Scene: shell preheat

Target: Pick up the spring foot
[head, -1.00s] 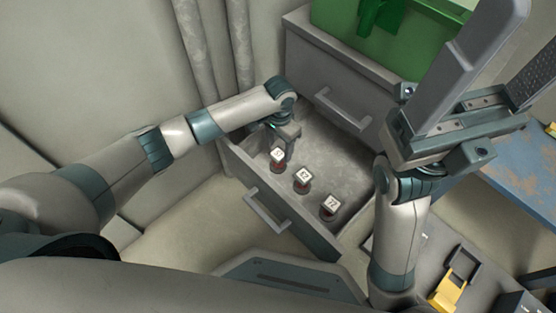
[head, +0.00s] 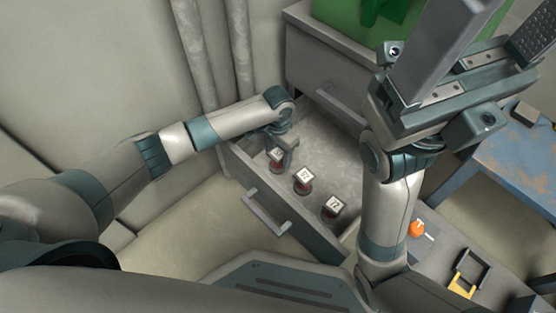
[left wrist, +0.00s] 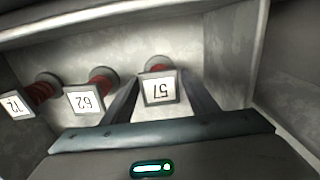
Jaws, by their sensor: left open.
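Three spring feet stand in a row in the open grey drawer (head: 340,150), each with a red spring, a round base and a white number tag. They are tagged 57 (head: 276,155), 62 (head: 304,177) and 72 (head: 335,207). My left gripper (head: 281,148) is open and reaches down at the 57 foot. In the left wrist view its fingers lie on either side of the 57 foot (left wrist: 157,88), with the 62 foot (left wrist: 85,98) and 72 foot (left wrist: 16,104) to the left. Finger contact cannot be told. My right gripper (head: 480,45) is raised, empty, its fingers apart.
The drawer's front wall with its handle (head: 265,213) is close to the feet. A closed drawer (head: 325,85) and a green case (head: 350,15) are behind. A blue worn table (head: 515,165), an orange object (head: 417,229) and a yellow-and-black piece (head: 467,272) are at right.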

